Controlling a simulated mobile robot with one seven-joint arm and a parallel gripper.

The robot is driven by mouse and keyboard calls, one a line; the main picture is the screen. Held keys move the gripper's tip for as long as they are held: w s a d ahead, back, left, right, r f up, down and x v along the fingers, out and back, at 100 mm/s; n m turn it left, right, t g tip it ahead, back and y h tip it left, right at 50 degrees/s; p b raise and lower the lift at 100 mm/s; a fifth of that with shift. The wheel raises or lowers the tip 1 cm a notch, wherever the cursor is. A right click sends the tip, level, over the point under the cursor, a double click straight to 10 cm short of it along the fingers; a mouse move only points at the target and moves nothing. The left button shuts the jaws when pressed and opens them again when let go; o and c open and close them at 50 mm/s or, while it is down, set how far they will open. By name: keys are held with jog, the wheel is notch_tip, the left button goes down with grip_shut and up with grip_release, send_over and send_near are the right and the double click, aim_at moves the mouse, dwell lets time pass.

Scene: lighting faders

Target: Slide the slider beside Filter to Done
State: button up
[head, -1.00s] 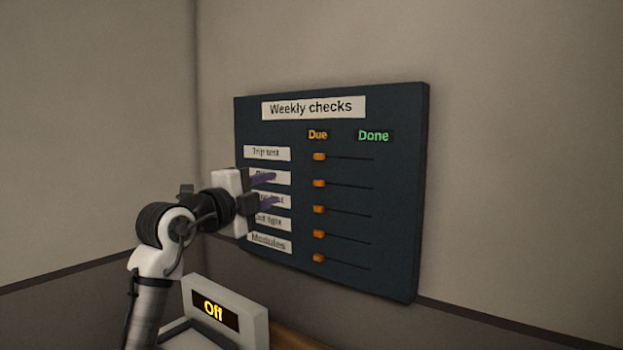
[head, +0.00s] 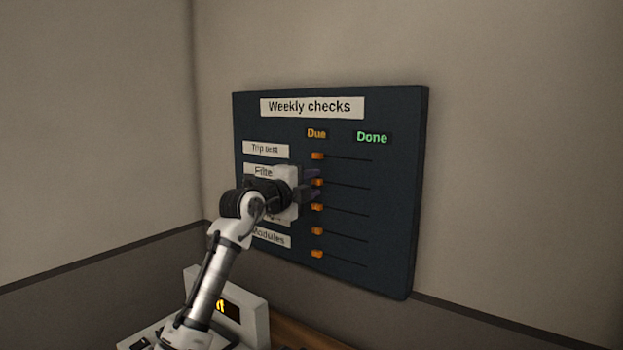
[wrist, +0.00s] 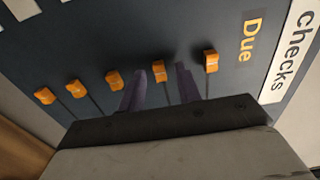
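The dark "Weekly checks" panel (head: 395,225) hangs on the wall with several orange slider knobs, all under Due at the left of their tracks. The Filter label (head: 262,171) is partly covered by my gripper. The Filter slider (head: 318,182) is the second from the top; its knob also shows in the wrist view (wrist: 160,71). My gripper (head: 314,183) is open, its purple fingers one above and one below that knob. In the wrist view the knob lies between the fingertips (wrist: 160,82), with a gap on both sides. Contact is not visible. The Done label (head: 372,138) is at the upper right.
The Trip test knob (head: 317,156) is just above my upper finger and the third knob (head: 317,208) just below my lower finger. The Filter track to the right is clear.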

aim_at(368, 190)
jog(key=shift+w+d, duration=0.1)
jog(key=shift+w, duration=0.05)
jog(key=shift+c, duration=0.2)
grip_shut()
jog(key=shift+d, duration=0.15)
jog(key=s+d+b, duration=0.1)
jog(key=s+d, duration=0.1)
jog(key=d, duration=0.1)
jog(key=s+d+b, duration=0.2)
jog(key=s+d, duration=0.1)
jog(key=s+d+b, duration=0.1)
jog(key=s+d, duration=0.1)
jog(key=d, duration=0.1)
jog(key=shift+s+d+b, duration=0.15)
jog(key=shift+d+b, duration=0.15)
jog(key=shift+d, duration=0.1)
jog(key=shift+f, duration=0.1)
